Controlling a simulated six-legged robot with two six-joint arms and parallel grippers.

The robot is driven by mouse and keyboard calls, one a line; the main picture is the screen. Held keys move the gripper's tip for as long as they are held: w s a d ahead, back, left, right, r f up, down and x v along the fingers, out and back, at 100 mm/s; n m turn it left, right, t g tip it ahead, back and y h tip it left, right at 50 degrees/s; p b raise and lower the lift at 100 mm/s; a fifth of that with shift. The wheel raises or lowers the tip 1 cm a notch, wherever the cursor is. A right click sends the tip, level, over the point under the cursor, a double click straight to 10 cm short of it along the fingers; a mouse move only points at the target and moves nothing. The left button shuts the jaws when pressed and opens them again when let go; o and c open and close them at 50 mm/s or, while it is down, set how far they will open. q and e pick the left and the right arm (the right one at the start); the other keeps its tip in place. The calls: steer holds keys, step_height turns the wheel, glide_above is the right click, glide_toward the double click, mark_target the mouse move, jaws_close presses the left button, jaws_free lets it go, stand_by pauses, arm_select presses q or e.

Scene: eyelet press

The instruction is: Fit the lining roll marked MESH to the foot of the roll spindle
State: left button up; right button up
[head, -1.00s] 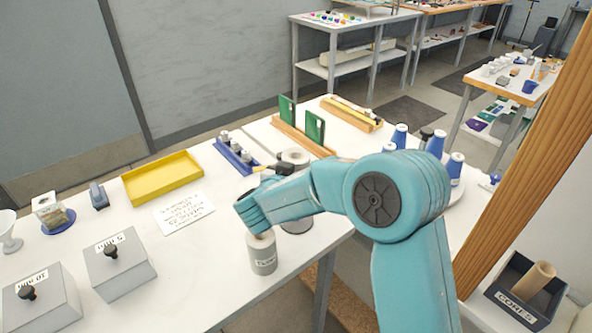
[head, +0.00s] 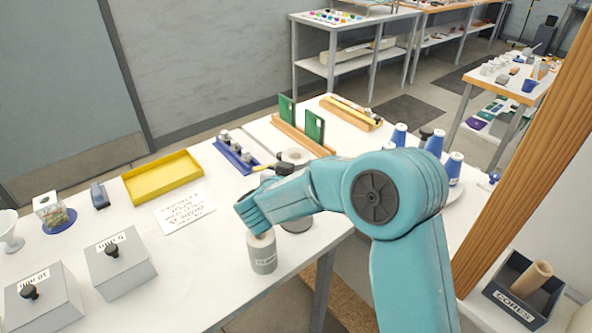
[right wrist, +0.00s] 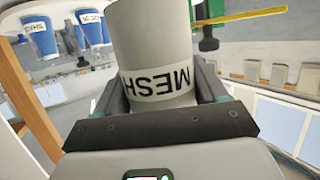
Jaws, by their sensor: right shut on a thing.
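The grey-white roll marked MESH (right wrist: 153,40) is between the two fingers of my right gripper (right wrist: 163,88) in the right wrist view. Its label appears upside down there. In the head view, a pale roll end (head: 295,153) shows beyond my right forearm, beside dark gripper parts (head: 284,168); it appears to be the held roll. A round grey disc (head: 298,225) lies on the table below the forearm and may be the spindle's foot. My arm covers whatever stands above it. Another grey roll (head: 263,255) stands upright by my wrist; its label is unclear. My left gripper is out of view.
A blue rack (head: 236,157), yellow tray (head: 160,178) and paper sign (head: 184,212) lie left of my arm. Lidded grey boxes (head: 122,272) stand front left. Blue cones (head: 434,147) stand to the right. A wooden post (head: 530,150) rises at right, near the CORES bin (head: 517,310).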

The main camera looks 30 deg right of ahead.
steer(key=shift+r, duration=0.1)
steer(key=shift+s+a+f, duration=0.1)
steer(key=shift+s+f, duration=0.05)
steer(key=shift+f, duration=0.55)
steer(key=shift+p, duration=0.7)
stand_by(1.3)
stand_by(0.5)
steer(key=shift+r, duration=0.1)
steer(key=shift+p, duration=0.7)
stand_by(1.2)
